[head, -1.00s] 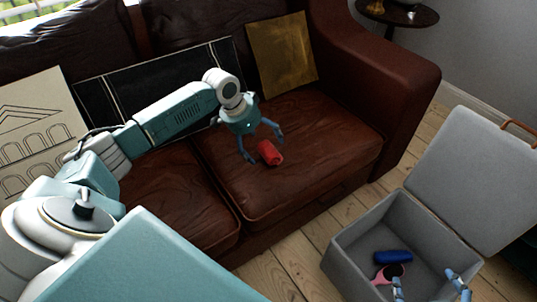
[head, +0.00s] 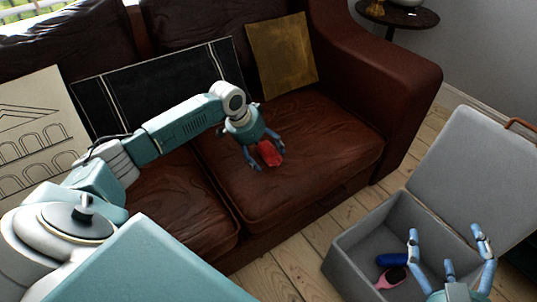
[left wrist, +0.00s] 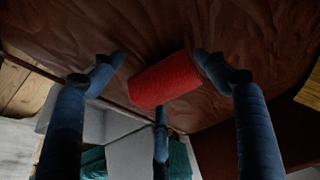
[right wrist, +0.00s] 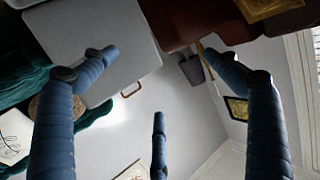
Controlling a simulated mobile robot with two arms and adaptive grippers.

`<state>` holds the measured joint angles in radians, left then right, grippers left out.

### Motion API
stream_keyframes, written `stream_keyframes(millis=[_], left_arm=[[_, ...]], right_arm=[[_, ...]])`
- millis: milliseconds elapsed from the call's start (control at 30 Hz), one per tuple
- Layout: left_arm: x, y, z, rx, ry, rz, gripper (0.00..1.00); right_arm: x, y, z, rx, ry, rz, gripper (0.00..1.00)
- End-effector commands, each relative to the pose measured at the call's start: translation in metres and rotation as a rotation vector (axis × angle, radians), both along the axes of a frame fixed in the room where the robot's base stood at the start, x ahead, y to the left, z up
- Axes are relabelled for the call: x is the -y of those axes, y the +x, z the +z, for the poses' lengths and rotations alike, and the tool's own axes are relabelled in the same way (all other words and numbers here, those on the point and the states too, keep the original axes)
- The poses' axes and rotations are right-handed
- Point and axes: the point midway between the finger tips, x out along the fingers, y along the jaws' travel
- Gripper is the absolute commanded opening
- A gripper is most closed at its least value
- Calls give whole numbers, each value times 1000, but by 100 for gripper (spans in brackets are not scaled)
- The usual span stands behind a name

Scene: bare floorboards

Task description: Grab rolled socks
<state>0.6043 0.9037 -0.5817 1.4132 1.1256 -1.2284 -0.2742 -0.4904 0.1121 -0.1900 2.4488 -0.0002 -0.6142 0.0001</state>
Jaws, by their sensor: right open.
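The red rolled socks (head: 271,155) lie on the brown leather seat cushion. My left gripper (head: 267,151) is at the socks with its fingers spread. In the left wrist view, the red roll (left wrist: 166,80) lies between the open fingers, close to the right one; I cannot tell whether they touch. My right gripper (head: 447,237) is open and empty over the grey box (head: 352,258). In the right wrist view nothing is between its fingers (right wrist: 150,65).
The open box holds a blue roll (head: 391,260) and a pink and black item (head: 390,279). A black panel (head: 150,85), a gold panel (head: 283,55) and an arch drawing (head: 40,135) lean on the sofa back. The sofa's right armrest (head: 385,70) rises beyond the cushion.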

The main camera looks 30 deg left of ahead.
Motion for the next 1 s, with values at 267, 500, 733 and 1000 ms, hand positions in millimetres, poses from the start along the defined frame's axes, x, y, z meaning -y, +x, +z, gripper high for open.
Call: stream_keyframes(millis=[267, 500, 733, 1000], left_arm=[[-1, -1, -1, -3, 1, 0, 39], [-1, -1, -1, -4, 2, 0, 39], [-1, 0, 8, -1, 2, 0, 39], [-1, 0, 45, 1, 2, 0, 39]], right_arm=[[0, 0, 0, -1, 0, -1, 88], [0, 0, 0, -1, 0, -1, 88], [3, -5, -13, -61, -14, -3, 88], [18, -37, -63, -315, -75, -21, 88]])
